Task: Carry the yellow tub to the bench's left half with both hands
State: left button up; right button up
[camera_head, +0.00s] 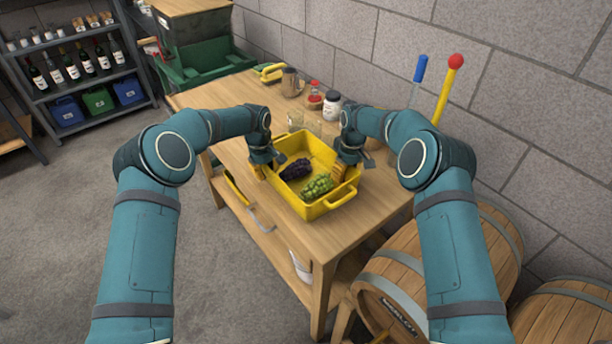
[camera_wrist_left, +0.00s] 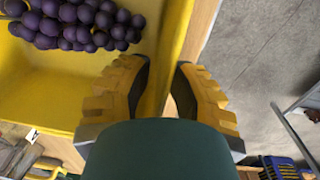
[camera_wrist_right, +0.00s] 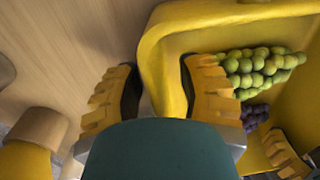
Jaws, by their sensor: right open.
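The yellow tub (camera_head: 309,207) stands on the wooden bench (camera_head: 375,205), holding dark purple grapes (camera_head: 296,169) and green grapes (camera_head: 318,186). My left gripper (camera_head: 262,168) is at the tub's left wall. In the left wrist view its fingers (camera_wrist_left: 165,80) are close together on both sides of that wall (camera_wrist_left: 172,45) and appear to pinch it. My right gripper (camera_head: 345,172) is at the tub's right side. In the right wrist view its fingers (camera_wrist_right: 160,85) are apart, one on each side of the tub's wall (camera_wrist_right: 162,75), with a gap. The outer wall under each gripper is partly hidden.
A jug (camera_head: 290,82), a red-capped jar (camera_head: 314,97) and a white-labelled jar (camera_head: 332,103) stand behind the tub. A yellow-handled thing (camera_head: 271,73) lies at the far end. Barrels (camera_head: 420,275) stand right of the bench. The bench front left of the tub is largely clear.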

pick_arm(q)
jog(key=shift+c, duration=0.9)
pick_arm(e)
jog(key=shift+c, duration=1)
pick_arm(q)
grip_shut()
pick_arm(e)
grip_shut()
pick_arm(q)
jog(key=shift+r, duration=0.15)
pick_arm(e)
jog(key=shift+r, duration=0.15)
